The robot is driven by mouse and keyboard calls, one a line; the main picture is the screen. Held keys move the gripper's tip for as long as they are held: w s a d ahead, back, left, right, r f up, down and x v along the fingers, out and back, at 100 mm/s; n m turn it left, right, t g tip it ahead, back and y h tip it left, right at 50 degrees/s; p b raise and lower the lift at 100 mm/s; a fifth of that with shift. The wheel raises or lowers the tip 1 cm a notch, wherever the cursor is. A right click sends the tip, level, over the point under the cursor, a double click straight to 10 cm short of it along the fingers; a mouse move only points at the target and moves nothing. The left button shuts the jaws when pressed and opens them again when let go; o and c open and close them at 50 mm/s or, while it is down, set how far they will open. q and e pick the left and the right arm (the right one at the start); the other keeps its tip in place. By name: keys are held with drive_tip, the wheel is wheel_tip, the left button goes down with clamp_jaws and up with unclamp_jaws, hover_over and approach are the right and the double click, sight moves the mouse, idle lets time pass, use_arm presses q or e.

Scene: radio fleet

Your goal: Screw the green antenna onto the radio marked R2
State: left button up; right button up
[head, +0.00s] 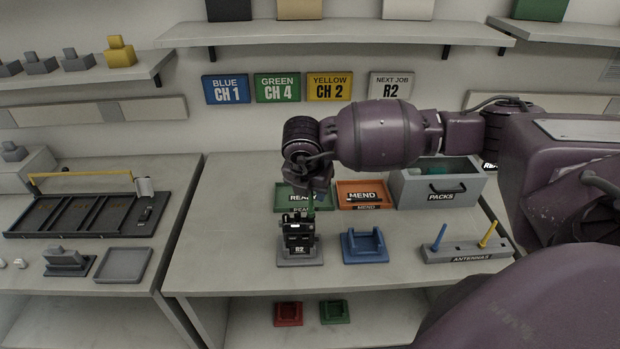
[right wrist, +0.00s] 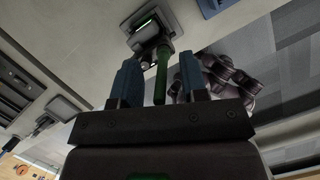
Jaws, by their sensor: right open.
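The radio marked R2 (head: 299,242) is dark and stands upright on a grey stand (head: 300,263) near the middle of the right-hand table. My right gripper (head: 299,218) is close above it, pointing down. In the right wrist view its two blue fingers (right wrist: 160,75) are apart. The green antenna (right wrist: 160,88) lies between them, with gaps showing on both sides. Its far end is at the radio (right wrist: 150,32); I cannot tell how firmly it is seated. In the head view the antenna cannot be made out. My left gripper is out of view.
An empty blue cradle (head: 365,245) stands right of the radio. The antenna rack (head: 466,252) holds a blue and a yellow antenna. Behind are a green READY tray (head: 283,207), an orange MEND tray (head: 361,186) and a grey PACKS bin (head: 440,192). The sign GREEN CH 4 (head: 278,88) hangs on the wall.

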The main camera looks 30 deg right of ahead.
drive_tip(key=shift+d+f, duration=0.1)
drive_tip(key=shift+f, duration=0.25)
clamp_jaws()
drive_tip(key=shift+m+g, duration=0.3)
drive_tip(key=shift+m, duration=0.6)
drive_tip(key=shift+m+g+h, duration=0.3)
drive_tip(key=shift+m, duration=1.1)
drive_tip(key=m+g, duration=0.1)
drive_tip(key=m, duration=0.3)
drive_tip(key=shift+s+m, duration=0.15)
drive_tip(key=shift+m, duration=0.15)
drive_tip(key=shift+g+p, duration=0.3)
